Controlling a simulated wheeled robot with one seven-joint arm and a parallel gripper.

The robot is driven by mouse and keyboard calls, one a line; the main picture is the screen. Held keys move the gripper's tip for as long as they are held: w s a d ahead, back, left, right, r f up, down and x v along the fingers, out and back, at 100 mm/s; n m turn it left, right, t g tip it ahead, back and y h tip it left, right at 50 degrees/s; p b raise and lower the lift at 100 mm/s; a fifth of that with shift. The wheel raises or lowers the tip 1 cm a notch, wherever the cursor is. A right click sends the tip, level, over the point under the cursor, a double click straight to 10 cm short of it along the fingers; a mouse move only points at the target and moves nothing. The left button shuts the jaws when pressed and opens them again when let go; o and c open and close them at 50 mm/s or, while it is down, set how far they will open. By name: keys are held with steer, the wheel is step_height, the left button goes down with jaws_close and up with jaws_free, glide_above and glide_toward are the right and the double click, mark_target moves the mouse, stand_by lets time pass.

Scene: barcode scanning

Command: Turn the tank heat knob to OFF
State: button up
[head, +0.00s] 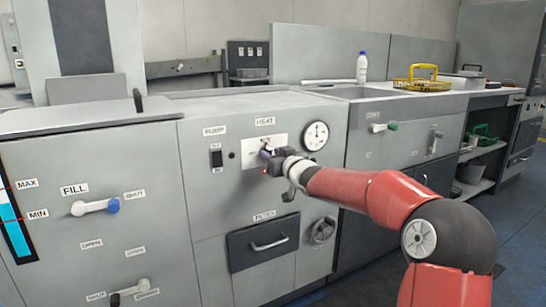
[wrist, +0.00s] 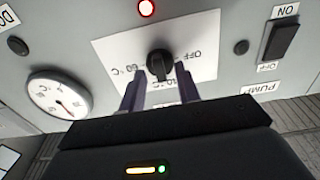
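The black heat knob (wrist: 160,64) sits on a white label plate (wrist: 115,58) marked 60 °C, 40 °C and OFF. In the wrist view OFF is to the knob's right and 60 °C to its left. The knob's grip ridge runs roughly up and down there; I cannot tell its exact setting. My gripper (wrist: 160,80) is open, one finger on each side of the knob's near part, with no clear contact. In the head view my gripper (head: 271,155) is at the plate under the HEAT label (head: 264,121) and mostly hides the knob.
A round temperature gauge (head: 315,136) is right of the plate, and the pump switch (head: 216,158) is left. A red lamp (wrist: 146,8) is lit near the plate. The filter drawer (head: 263,245) and a round valve (head: 323,230) are below. The fill handle (head: 95,207) is far left.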

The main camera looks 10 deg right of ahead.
steer(key=shift+c, duration=0.4)
jaws_close()
steer(key=shift+n, duration=0.3)
steer(key=shift+a+f+n+b, duration=0.15)
steer(key=shift+n+b, duration=1.3)
steer(key=shift+n, duration=2.85)
steer(key=shift+a+f+n+b, duration=0.1)
steer(key=shift+n+b, duration=1.35)
steer(key=shift+n, duration=2.85)
steer(key=shift+r, duration=0.1)
